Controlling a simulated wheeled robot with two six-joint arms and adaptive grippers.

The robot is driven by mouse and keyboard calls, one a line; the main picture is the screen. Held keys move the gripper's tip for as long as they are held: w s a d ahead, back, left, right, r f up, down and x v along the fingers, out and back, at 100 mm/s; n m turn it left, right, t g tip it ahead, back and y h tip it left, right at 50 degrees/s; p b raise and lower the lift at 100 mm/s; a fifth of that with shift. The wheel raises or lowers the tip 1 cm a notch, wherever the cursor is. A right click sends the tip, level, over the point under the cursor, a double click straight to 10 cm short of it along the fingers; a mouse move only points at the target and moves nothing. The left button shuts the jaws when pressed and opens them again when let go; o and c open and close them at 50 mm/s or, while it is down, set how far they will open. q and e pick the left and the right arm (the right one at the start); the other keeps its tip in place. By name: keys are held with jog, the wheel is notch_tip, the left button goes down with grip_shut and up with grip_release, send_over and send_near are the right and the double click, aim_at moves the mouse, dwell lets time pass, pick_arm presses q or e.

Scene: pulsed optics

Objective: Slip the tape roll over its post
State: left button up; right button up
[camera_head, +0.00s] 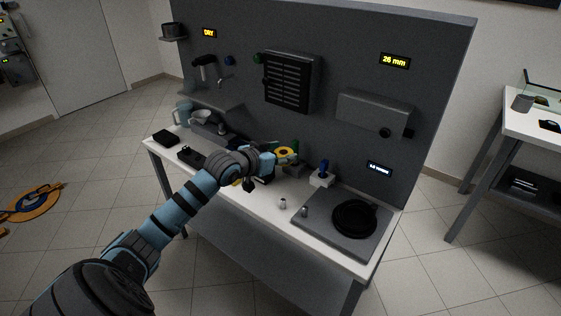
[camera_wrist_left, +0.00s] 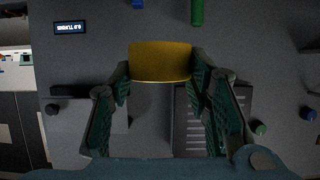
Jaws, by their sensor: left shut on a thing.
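The yellow tape roll (camera_head: 285,152) is held above the bench by my left gripper (camera_head: 286,157). In the left wrist view the yellow roll (camera_wrist_left: 160,62) sits between the two green-padded fingers of my left gripper (camera_wrist_left: 159,76), which are shut on it. A green post (camera_wrist_left: 197,12) and part of a blue post (camera_wrist_left: 137,3) show at the top edge of that view, apart from the roll. In the head view the blue post (camera_head: 323,167) stands on a white base right of the roll. Which post belongs to the roll cannot be told. My right gripper is not in view.
The bench (camera_head: 264,211) carries a dark plate with a black disc (camera_head: 354,217) at the right and two small metal pieces (camera_head: 283,203) near the front. A grey panel (camera_head: 330,60) rises behind, with a vented box (camera_head: 291,80) and a grey housing (camera_head: 372,116).

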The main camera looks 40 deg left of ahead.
pick_arm(q)
jog(key=p, duration=0.4)
send_over(304, 210)
notch_tip(304, 210, down, 9)
jog(key=f+b, duration=0.4)
jog(key=b, duration=0.1)
jog(key=shift+s+f, duration=0.25)
jog(key=shift+r, duration=0.1)
jog(key=shift+f+b, duration=1.5)
jog(key=shift+f, duration=0.5)
jog(key=shift+f, duration=0.3)
